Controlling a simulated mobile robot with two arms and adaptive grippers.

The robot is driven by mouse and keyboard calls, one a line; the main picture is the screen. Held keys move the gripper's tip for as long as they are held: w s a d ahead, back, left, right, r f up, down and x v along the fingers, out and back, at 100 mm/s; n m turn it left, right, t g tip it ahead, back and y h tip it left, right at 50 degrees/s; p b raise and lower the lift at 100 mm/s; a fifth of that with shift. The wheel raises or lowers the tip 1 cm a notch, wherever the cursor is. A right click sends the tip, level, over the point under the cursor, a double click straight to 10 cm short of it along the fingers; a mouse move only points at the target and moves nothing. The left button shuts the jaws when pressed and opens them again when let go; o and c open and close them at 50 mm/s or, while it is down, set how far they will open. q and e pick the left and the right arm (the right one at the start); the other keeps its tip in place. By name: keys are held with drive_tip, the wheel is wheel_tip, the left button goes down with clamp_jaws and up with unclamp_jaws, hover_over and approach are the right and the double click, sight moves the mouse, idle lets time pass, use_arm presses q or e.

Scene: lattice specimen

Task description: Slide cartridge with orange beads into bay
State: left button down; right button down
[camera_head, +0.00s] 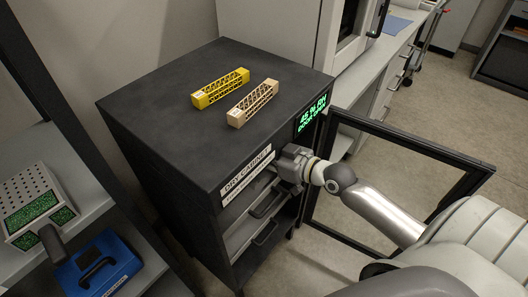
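A black dry cabinet (160,125) stands in the middle with its glass door (385,185) swung open to the right. Its front opening shows drawers or shelves with dark handles (266,233). My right gripper (279,166) is at the top of the opening, just right of the "DRY CABINET" label. Its fingers point into the cabinet front and are mostly hidden, so I cannot tell what is between them. No orange beads show. A white perforated cartridge (27,188) with green beads and a grey handle sits on the bench at left. My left gripper is not in view.
A yellow lattice bar (220,88) and a beige lattice bar (253,103) lie on the cabinet top. A blue case (98,265) with a black handle is at lower left. A green display reads 45 % RH, door open. The open door stands beyond my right arm.

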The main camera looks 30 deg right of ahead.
drive_tip(key=c, duration=0.7)
unclamp_jaws()
drive_tip(key=p+v, duration=0.1)
drive_tip(key=v, duration=0.4)
idle(0.6)
drive_tip(key=shift+d, duration=0.1)
drive_tip(key=v, duration=0.7)
drive_tip(key=shift+s, duration=0.2)
